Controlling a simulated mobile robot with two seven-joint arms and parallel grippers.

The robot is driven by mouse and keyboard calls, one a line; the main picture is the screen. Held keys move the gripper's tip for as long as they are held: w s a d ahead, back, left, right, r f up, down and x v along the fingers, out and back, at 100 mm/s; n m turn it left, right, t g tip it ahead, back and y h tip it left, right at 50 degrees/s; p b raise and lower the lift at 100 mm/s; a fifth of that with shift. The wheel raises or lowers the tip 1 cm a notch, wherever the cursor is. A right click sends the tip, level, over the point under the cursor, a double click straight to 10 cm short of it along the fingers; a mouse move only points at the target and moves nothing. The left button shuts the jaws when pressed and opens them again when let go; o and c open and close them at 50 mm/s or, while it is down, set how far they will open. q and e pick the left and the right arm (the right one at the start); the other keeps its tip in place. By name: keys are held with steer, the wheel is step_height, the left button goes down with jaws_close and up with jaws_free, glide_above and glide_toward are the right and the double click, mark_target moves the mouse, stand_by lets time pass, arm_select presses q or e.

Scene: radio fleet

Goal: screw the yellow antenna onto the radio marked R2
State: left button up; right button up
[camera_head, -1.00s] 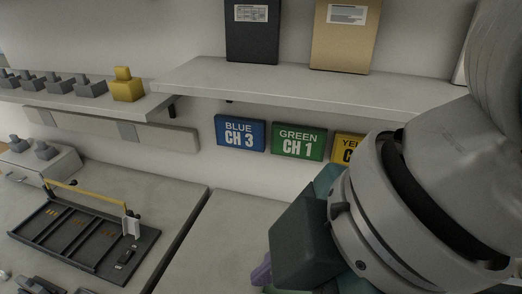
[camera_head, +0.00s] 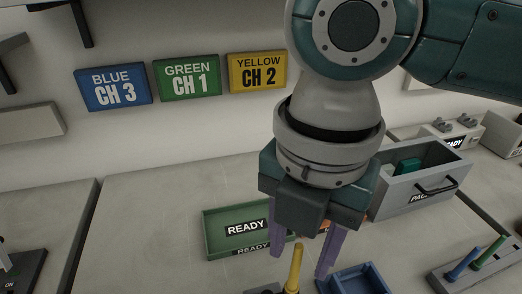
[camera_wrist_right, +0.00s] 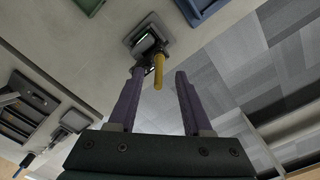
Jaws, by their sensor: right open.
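The yellow antenna (camera_head: 294,268) stands upright near the bottom edge of the head view. In the right wrist view the antenna (camera_wrist_right: 158,72) rises beside or from a dark radio (camera_wrist_right: 146,42) in a grey holder; I cannot tell whether it is seated. No R2 marking is readable. My right gripper (camera_head: 299,262) points down with its purple fingers apart. The antenna shows between the fingers in both views, with a gap towards the right finger; contact with the left finger cannot be told. My left gripper is not in view.
A green READY tray (camera_head: 222,243) lies just behind the right gripper. A blue tray (camera_head: 372,272) is at its right. A grey bin (camera_head: 440,172) stands farther right, near a rack with a blue antenna (camera_head: 463,263) and a green antenna (camera_head: 488,252). Wall signs include YELLOW CH 2 (camera_head: 257,73).

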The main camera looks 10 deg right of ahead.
mark_target(292, 286)
steer(key=shift+f, duration=1.95)
jaws_close()
